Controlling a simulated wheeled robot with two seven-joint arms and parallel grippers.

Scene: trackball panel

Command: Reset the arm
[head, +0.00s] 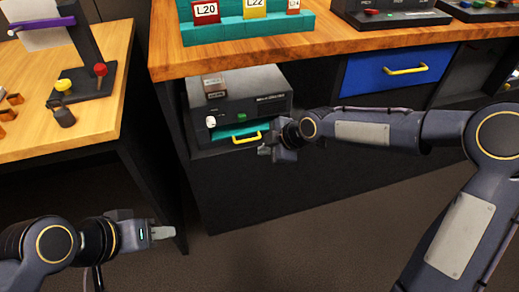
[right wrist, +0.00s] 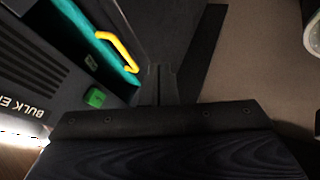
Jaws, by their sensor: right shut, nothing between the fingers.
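My right gripper (head: 266,152) is shut and empty. It is in front of the right side of a dark machine (head: 262,82) under the bench, close to the yellow handle (head: 247,138) of its teal drawer. In the right wrist view its shut fingers (right wrist: 160,85) are to the right of the yellow handle (right wrist: 119,49), with nothing held. I cannot tell in the head view whether the gripper touches the machine. My left gripper (head: 162,233) is low at the left, over the floor and away from all objects. Its fingers are seen side-on, so their opening is unclear.
A wooden bench top (head: 330,52) runs above the machine, with a teal label rack (head: 245,30) on it. A blue drawer (head: 397,68) is behind my right arm. A wooden table (head: 100,110) stands at the left. Open floor (head: 270,240) lies between my arms.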

